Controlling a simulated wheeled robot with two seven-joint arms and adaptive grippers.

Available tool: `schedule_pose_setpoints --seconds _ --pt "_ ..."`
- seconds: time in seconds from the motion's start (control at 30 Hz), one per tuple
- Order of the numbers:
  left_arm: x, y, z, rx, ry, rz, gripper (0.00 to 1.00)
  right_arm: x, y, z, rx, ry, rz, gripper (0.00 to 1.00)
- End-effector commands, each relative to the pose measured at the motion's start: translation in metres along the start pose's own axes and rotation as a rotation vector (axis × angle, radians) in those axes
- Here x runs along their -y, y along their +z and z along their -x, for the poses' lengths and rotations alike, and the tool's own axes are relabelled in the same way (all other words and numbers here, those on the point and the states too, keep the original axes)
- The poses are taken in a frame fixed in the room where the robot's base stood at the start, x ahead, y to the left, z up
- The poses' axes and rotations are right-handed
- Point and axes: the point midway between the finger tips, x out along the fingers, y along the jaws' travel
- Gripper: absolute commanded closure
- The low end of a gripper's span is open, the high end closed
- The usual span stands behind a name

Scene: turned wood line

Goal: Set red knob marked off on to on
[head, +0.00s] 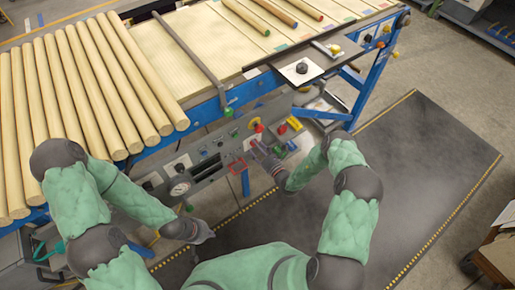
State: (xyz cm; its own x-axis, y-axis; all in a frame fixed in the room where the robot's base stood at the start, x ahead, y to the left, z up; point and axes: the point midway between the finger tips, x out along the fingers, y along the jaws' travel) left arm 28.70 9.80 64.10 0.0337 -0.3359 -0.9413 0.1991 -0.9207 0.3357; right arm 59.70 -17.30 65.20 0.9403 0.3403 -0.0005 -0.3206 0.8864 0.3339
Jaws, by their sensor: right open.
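A grey control panel (208,160) runs along the front of the blue-framed table. A small round red knob (259,128) shows at the panel's right part, beside a yellow disc (253,121). Its off and on marks are too small to read, so I cannot tell its setting. My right gripper (259,149) is open, just below the red knob in the picture; I cannot tell whether it touches anything. My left gripper (208,234) is low, in front of the panel and away from the knob. Its fingers are too small to judge.
Green buttons (235,132), a round gauge (180,188) and a red-outlined square (236,166) are on the panel. A red block (283,129) and a yellow block (295,124) sit right of the knob. Wooden rods (90,85) cover the table's left. A dark mat (420,170) is clear.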

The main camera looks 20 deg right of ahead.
Motion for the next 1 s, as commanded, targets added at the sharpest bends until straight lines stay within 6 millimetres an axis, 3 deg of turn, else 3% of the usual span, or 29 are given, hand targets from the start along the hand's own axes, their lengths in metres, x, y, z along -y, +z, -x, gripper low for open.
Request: schedule_pose_setpoints --seconds 0.03,0.2,0.23,0.67,1.0 --pt "0.0 0.0 0.0 0.0 0.0 0.0 1.0 0.0 0.0 0.0001 0.0 0.0 0.0 0.45" --pt "0.0 0.0 0.0 0.0 0.0 0.0 1.0 0.0 -0.0002 0.0003 0.0 0.0 0.0 0.93" --pt "0.0 0.0 0.0 0.0 0.0 0.0 1.0 0.0 -0.0004 0.0004 -0.001 0.0 0.0 0.97" --pt "0.0 0.0 0.0002 0.0 0.0 0.0 1.0 -0.0002 -0.0026 0.0013 -0.006 -0.002 -0.045 0.97" --pt "-0.0005 0.0001 0.0014 0.0 0.0 0.0 1.0 -0.0013 -0.0042 0.0019 -0.009 -0.003 -0.275 0.98"
